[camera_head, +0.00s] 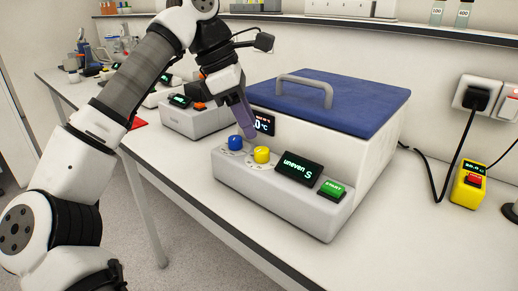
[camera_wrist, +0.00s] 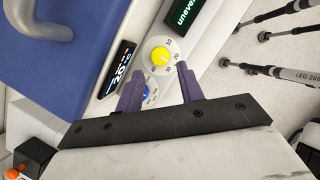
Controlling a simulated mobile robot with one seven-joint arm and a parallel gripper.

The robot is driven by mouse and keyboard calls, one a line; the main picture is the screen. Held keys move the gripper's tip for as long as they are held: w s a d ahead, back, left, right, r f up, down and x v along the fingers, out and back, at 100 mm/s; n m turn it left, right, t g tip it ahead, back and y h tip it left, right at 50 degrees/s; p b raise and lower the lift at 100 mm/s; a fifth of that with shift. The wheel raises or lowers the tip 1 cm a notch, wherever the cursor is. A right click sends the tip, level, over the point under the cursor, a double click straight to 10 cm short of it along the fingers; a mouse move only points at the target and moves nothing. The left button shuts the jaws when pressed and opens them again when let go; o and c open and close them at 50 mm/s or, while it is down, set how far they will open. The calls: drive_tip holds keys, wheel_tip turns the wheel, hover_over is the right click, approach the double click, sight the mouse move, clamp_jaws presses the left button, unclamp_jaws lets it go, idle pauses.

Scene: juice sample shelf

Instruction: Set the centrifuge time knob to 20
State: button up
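The centrifuge (camera_head: 340,150) is a white box with a blue lid and a sloped front panel. The yellow knob (camera_head: 262,155) sits on that panel beside the blue knob (camera_head: 235,143). In the wrist view the yellow knob (camera_wrist: 160,54) has a dial ring with 10, 20, 30 and 40 around it; its pointer is too small to read surely. My gripper (camera_wrist: 160,80) is open and empty, its purple fingers apart just below the yellow knob in the picture. In the head view my gripper (camera_head: 249,132) is above the two knobs.
The panel also has a display reading "uneven S" (camera_head: 299,169) and a green START button (camera_head: 332,189). A temperature display (camera_head: 263,123) is on the body. Another device (camera_head: 190,118) stands to the left. A yellow box (camera_head: 467,185) with a red button is at the right.

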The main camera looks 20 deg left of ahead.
sight(261, 150)
drive_tip(key=x, duration=0.6)
drive_tip(key=shift+d, duration=0.15)
drive_tip(key=shift+c, duration=0.2)
drive_tip(key=c, duration=0.7)
drive_tip(key=shift+o, duration=0.2)
drive_tip(key=shift+f+n+b, duration=0.1)
drive_tip(key=shift+n+b, duration=0.2)
drive_tip(key=shift+n, duration=0.1)
drive_tip(key=shift+s+n+t+y+b, duration=0.1)
drive_tip(key=shift+n+t+y+b, duration=0.3)
drive_tip(key=shift+n, duration=0.8)
drive_tip(key=shift+n+t+y+b, duration=0.3)
drive_tip(key=shift+n+t+b, duration=0.25)
drive_tip(key=shift+n, duration=0.95)
